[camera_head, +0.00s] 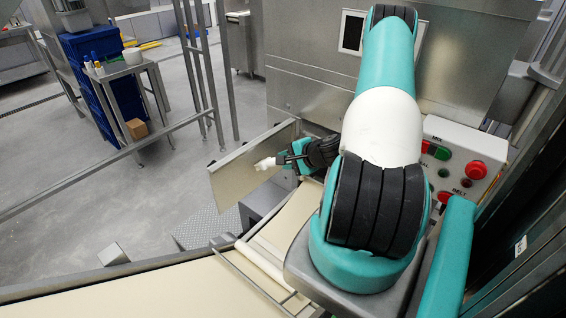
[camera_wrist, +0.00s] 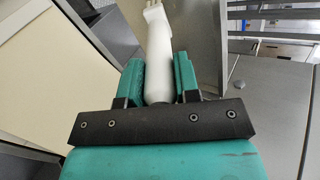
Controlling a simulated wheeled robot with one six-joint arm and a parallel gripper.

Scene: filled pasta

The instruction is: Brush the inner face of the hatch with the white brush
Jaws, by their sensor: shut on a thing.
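My gripper (camera_head: 287,158) is shut on the white brush (camera_head: 265,164). In the wrist view the gripper (camera_wrist: 159,78) has its two teal fingers on either side of the brush's white handle (camera_wrist: 159,62), and the brush points away from me. The hatch (camera_head: 232,178) is a flat metal panel standing open at the left of the machine in the head view.
A control box (camera_head: 465,150) with red and green buttons is right of my arm. A pale dough belt (camera_head: 150,290) runs along the bottom. A small side table (camera_head: 118,68) with bottles stands at the far left. Open floor (camera_head: 60,180) lies left of the hatch.

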